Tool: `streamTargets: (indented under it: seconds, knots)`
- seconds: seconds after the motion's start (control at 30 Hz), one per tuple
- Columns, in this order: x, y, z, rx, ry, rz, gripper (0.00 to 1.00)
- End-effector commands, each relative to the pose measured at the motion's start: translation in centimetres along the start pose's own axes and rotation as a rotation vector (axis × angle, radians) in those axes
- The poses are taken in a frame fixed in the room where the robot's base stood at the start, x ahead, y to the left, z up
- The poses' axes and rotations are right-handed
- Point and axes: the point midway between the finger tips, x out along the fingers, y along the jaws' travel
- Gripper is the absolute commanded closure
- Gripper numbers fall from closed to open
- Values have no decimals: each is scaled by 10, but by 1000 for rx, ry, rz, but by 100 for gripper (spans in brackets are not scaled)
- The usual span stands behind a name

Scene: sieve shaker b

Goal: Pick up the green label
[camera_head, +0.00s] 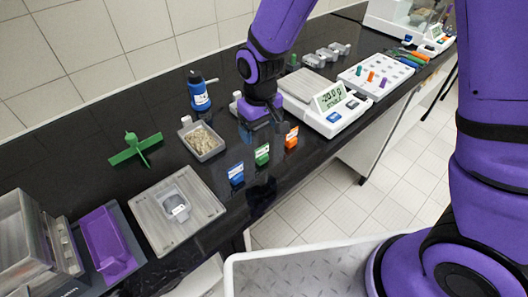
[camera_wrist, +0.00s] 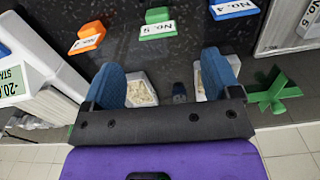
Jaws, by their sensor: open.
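The green label (camera_head: 262,154) is a small block with a white printed face, standing on the black bench between the blue label (camera_head: 236,174) and the orange label (camera_head: 291,137). In the wrist view the green label (camera_wrist: 156,16) is at the top middle, with the orange one (camera_wrist: 88,38) to its left and the blue one (camera_wrist: 234,8) to its right. My gripper (camera_head: 263,126) is above the bench, behind the green label and apart from it. In the wrist view its two blue fingers (camera_wrist: 162,62) are spread wide with nothing held between them.
A balance (camera_head: 337,119) stands right of my gripper. A tray of pale granules (camera_head: 203,141) and a blue bottle (camera_head: 199,94) are to its left. A green winged part (camera_head: 134,149) and a grey square tray (camera_head: 150,222) lie further left. Bare bench surrounds the labels near the front edge.

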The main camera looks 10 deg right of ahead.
Motion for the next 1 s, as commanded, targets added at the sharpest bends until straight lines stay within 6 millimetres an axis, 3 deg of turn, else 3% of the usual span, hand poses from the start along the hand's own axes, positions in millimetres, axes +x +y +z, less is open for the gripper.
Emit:
streamTargets:
  seconds: [0.2,0.53,0.8,1.0]
  knots:
    - [33,0,1,0,-5,0,17]
    - [56,1,0,0,-3,0,17]
    - [90,3,0,0,-4,0,17]
    - [100,3,-1,0,-1,0,17]
